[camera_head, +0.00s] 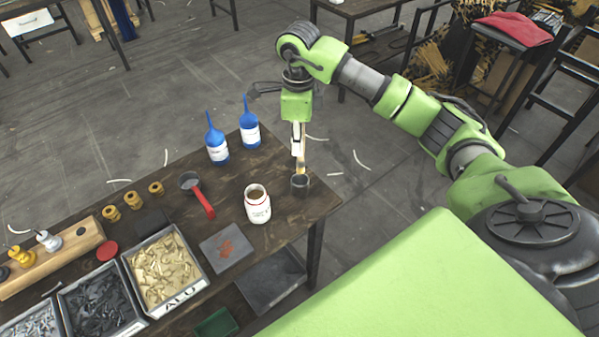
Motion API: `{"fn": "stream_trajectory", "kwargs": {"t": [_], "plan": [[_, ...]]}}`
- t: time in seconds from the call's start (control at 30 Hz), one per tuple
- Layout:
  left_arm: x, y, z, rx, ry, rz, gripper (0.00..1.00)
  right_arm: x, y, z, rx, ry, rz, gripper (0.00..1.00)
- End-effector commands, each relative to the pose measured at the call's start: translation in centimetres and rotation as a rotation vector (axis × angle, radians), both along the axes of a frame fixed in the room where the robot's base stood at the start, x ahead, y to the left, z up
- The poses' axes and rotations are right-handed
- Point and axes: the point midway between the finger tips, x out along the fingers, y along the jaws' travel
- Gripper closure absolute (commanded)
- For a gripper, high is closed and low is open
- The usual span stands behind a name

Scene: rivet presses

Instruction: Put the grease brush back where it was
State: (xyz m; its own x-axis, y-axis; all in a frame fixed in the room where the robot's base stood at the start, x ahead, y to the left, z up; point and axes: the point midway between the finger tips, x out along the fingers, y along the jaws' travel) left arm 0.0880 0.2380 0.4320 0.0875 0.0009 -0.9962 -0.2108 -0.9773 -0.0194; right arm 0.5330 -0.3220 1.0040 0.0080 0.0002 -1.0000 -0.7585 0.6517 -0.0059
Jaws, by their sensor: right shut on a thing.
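My right gripper (298,146) points down over the right end of the workbench (318,204) and is shut on the grease brush (301,166). I cannot tell how far the brush reaches into the cup. An open white jar (257,205) with a red rim and brown contents stands left of the cup. My left gripper is not in view.
Two blue bottles (216,141) stand behind the jar. A red-handled ladle (197,194), a grey plate with a reddish smear (227,248) and a bin of brass-coloured rivets (165,268) lie to the left. The bench edge is close to the cup.

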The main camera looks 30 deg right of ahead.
Motion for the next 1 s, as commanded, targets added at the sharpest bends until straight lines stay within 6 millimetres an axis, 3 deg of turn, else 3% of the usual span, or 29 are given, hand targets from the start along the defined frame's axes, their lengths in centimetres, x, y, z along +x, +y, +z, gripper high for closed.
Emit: {"fn": "stream_trajectory", "kwargs": {"t": [0.2,0.63,0.97,1.0], "plan": [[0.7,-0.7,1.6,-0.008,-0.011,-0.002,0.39,-0.2,0.1,-3.9,0.000,0.005,0.001,1.00],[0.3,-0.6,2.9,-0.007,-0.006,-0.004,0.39,-0.1,0.1,-8.5,0.001,0.003,0.002,1.00],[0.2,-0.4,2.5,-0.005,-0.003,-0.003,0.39,-0.1,0.1,-9.2,-0.001,0.001,0.004,1.00],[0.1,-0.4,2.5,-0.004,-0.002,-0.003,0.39,-0.1,0.1,-9.2,-0.001,0.001,0.004,0.85]]}}
